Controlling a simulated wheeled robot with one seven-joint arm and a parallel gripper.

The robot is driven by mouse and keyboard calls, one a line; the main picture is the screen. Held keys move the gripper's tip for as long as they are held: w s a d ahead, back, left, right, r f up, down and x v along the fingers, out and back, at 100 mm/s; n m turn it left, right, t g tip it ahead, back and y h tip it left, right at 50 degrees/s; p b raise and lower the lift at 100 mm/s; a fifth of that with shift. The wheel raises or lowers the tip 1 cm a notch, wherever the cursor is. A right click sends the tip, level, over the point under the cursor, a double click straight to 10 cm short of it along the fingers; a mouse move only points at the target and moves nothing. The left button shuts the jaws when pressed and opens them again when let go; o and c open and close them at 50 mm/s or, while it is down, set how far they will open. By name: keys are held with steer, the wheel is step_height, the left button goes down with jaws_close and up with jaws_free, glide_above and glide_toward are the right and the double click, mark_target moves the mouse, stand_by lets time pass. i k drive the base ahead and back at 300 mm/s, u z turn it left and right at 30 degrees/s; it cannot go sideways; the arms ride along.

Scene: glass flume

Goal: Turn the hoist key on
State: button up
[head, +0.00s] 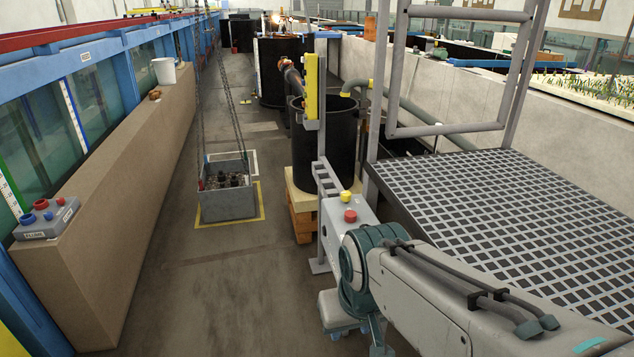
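I cannot make out a hoist key for certain. A grey control box (335,228) with a red button (350,215) and a yellow button (345,196) stands just beyond my arm, which hides part of it. A yellow upright unit (311,88) is fixed to a grey post above that box; no key can be told on it. A grey crate (228,205) hangs on chains, low over a yellow-marked floor square. My arm reaches in from the lower right and bends downward; my gripper's fingers do not show.
A control box (47,220) with blue and red knobs sits on the tan ledge at left, beside the glass flume. A black tank (324,140) stands on a wooden pallet. A grated platform (510,205) with a railing fills the right. The left-centre aisle floor is clear around the crate.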

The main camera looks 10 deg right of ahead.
mark_target(346, 195)
steer(key=z, duration=0.1)
steer(key=i, duration=1.2)
steer(key=z, duration=0.55)
